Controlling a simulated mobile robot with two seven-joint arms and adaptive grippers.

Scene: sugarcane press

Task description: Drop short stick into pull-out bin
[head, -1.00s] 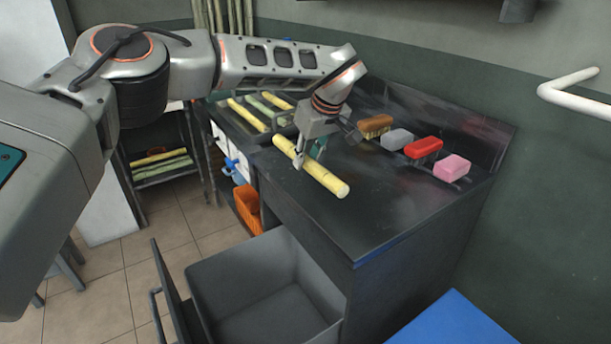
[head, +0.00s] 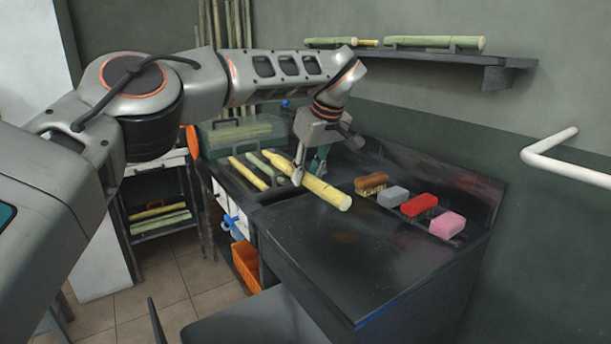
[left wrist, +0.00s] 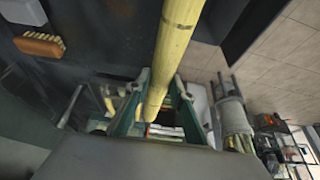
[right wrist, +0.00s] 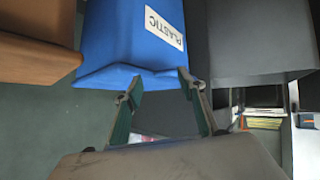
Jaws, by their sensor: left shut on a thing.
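A short yellow stick (head: 328,193) is held by my left gripper (head: 308,173), which is shut around it. In the head view the stick appears raised above the dark counter (head: 345,255). In the left wrist view the stick (left wrist: 173,50) runs between the fingers and up out of the picture.
A tray of sticks (head: 240,170) lies beyond. The blue bin (right wrist: 125,35) is labelled PLASTIC. A wall shelf (head: 440,60) holds green stalks.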

